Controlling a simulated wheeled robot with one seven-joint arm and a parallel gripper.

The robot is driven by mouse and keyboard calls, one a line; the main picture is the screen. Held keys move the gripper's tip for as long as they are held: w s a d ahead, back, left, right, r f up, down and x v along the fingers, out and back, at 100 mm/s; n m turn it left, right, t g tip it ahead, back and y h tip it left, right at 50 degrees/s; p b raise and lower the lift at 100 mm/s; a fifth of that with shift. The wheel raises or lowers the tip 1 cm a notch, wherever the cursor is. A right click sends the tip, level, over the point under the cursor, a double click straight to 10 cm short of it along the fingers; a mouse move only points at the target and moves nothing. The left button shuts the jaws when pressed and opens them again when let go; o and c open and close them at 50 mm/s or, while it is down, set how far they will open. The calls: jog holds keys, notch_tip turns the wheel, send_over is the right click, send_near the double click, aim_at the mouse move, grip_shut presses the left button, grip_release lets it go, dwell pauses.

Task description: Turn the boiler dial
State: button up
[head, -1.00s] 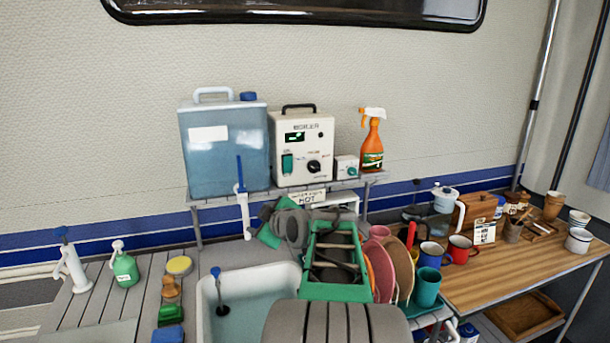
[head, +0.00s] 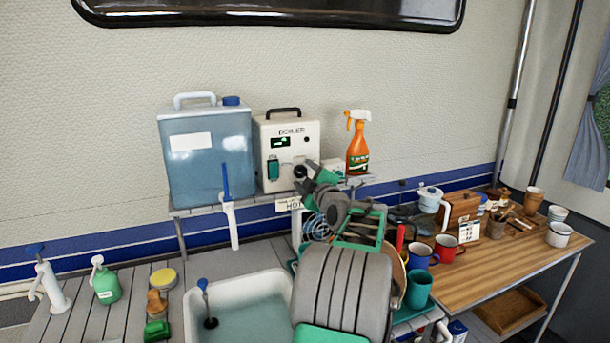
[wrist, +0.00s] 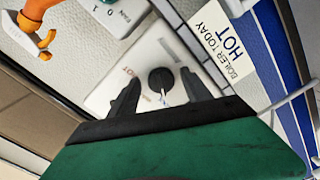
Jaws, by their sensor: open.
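The boiler (head: 289,135) is a cream box with a black top handle, a small dark display and a green switch, standing on the raised shelf. Its black round dial (head: 300,171) is low on the front face. In the wrist view the dial (wrist: 160,80) shows with a pale pointer line, between my two dark fingers. My gripper (head: 312,175) is open at the boiler's lower right front and partly covers that corner. The fingers are on either side of the dial in the picture; I cannot tell whether they touch it.
A blue water tank (head: 205,155) stands left of the boiler. A small fan switch box (wrist: 112,14) and an orange spray bottle (head: 358,145) are to its right. A sign reading HOT (wrist: 228,42) hangs at the shelf edge. The sink (head: 240,300) is below.

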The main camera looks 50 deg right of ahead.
grip_shut()
dwell(0.5)
